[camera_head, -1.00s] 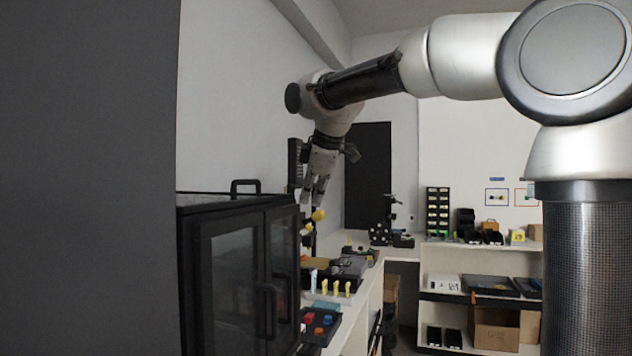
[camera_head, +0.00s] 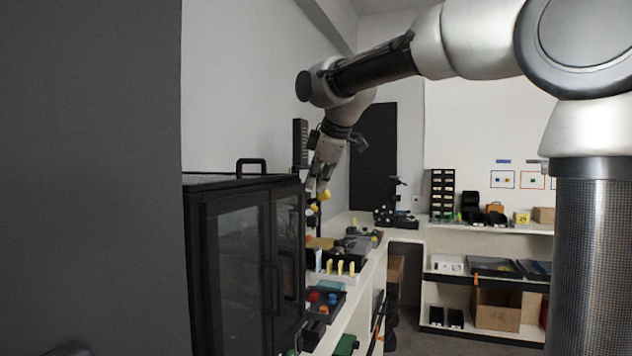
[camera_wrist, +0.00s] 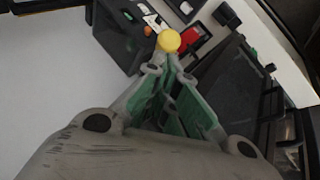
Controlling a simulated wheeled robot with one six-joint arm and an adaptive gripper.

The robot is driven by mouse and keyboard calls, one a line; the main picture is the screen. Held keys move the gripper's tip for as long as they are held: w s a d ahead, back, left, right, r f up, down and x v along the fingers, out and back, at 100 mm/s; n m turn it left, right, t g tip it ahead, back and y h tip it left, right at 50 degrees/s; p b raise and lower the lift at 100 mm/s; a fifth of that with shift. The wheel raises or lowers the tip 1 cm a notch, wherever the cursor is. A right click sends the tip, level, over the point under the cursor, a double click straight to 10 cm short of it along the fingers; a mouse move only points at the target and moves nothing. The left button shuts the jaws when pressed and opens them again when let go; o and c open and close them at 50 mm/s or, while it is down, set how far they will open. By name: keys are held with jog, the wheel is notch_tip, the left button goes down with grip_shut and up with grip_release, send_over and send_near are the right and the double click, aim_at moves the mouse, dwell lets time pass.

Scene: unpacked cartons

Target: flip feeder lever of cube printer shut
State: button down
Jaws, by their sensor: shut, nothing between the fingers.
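A black cabinet-like machine (camera_head: 235,250) with glazed doors and a top handle stands at the left in the head view; I take it as the cube printer, though no label shows. A yellow ball knob (camera_head: 325,195), likely the feeder lever's end, shows just beyond its right side, with a second small yellow spot (camera_head: 313,208) below it. My gripper (camera_head: 319,190) points down beside the knob. In the wrist view the yellow knob (camera_wrist: 168,40) appears right at the tips of my gripper (camera_wrist: 165,68), which is shut and empty. The lever's arm is mostly hidden; contact cannot be told.
A white bench (camera_head: 340,312) runs back along the wall, bearing a tray (camera_head: 322,305) with red and blue pieces and several yellow upright pieces. A shelf unit (camera_head: 480,238) with bins stands at the back right. Open floor lies between bench and shelves.

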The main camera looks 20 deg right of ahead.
jog(key=shift+s+d+f+t+y, duration=0.15)
jog(key=shift+d+t+y, duration=0.15)
jog(key=shift+y, duration=0.1)
jog(key=shift+m+t+y, duration=0.3)
jog(key=shift+t+y, duration=0.1)
jog(key=shift+s+d+f, duration=0.4)
jog(key=shift+d+f, duration=0.1)
jog(key=shift+f, duration=0.3)
jog(key=shift+s+d+f, duration=0.35)
jog(key=shift+d+f, duration=0.15)
jog(key=shift+f, duration=0.45)
dwell(0.5)
jog(key=shift+s+d, duration=0.1)
jog(key=shift+s+d+f, duration=0.25)
jog(key=shift+s+d, duration=0.15)
jog(key=shift+d, duration=0.15)
dwell(0.4)
